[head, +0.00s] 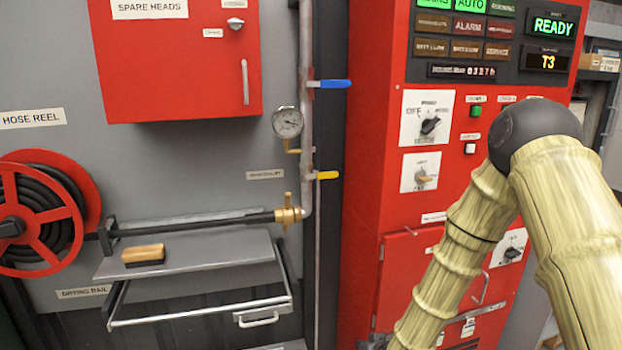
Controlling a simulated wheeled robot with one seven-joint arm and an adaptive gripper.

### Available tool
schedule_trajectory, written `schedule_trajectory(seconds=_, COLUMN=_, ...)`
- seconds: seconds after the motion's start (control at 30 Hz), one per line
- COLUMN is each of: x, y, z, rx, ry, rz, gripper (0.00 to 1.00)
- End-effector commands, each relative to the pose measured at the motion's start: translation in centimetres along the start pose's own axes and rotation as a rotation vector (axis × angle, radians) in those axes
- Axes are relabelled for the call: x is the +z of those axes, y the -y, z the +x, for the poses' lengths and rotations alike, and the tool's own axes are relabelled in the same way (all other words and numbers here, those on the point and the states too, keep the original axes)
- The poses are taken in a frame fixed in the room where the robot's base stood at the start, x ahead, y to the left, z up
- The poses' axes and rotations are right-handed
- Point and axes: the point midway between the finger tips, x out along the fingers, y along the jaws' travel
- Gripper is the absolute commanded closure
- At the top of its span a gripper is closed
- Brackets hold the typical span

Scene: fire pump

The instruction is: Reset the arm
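My arm (470,240) shows at the right of the head view. It is bent, with its dark round elbow (535,130) high up in front of the red control cabinet (385,160). One link runs down and left out of the bottom edge, the other down and right. My gripper is outside the picture, so its state and anything in it are hidden.
A grey wall with a red spare heads box (180,70), a pressure gauge (287,122) and a hose reel (40,215) is at left. The cabinet reads READY.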

Motion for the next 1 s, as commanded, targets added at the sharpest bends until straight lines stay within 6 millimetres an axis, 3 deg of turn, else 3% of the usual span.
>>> schedule_trajectory(seconds=0.03, x=3.1, y=-0.4, z=-0.2, rx=0.008, ry=0.05, rz=0.006, gripper=1.0)
schedule_trajectory(seconds=0.27, x=16.1, y=-2.4, z=-2.6, rx=0.055, ry=0.264, rz=0.037, gripper=1.0)
schedule_trajectory(seconds=0.47, x=26.7, y=-4.0, z=-6.9, rx=0.102, ry=0.455, rz=0.062, gripper=1.0)
schedule_trajectory(seconds=0.6, x=33.3, y=-5.0, z=-10.9, rx=0.14, ry=0.587, rz=0.077, gripper=1.0)
schedule_trajectory(seconds=0.8, x=39.6, y=-5.9, z=-15.9, rx=0.184, ry=0.725, rz=0.092, gripper=1.0)
schedule_trajectory(seconds=1.0, x=41.6, y=-6.2, z=-17.9, rx=0.202, ry=0.774, rz=0.098, gripper=1.0)
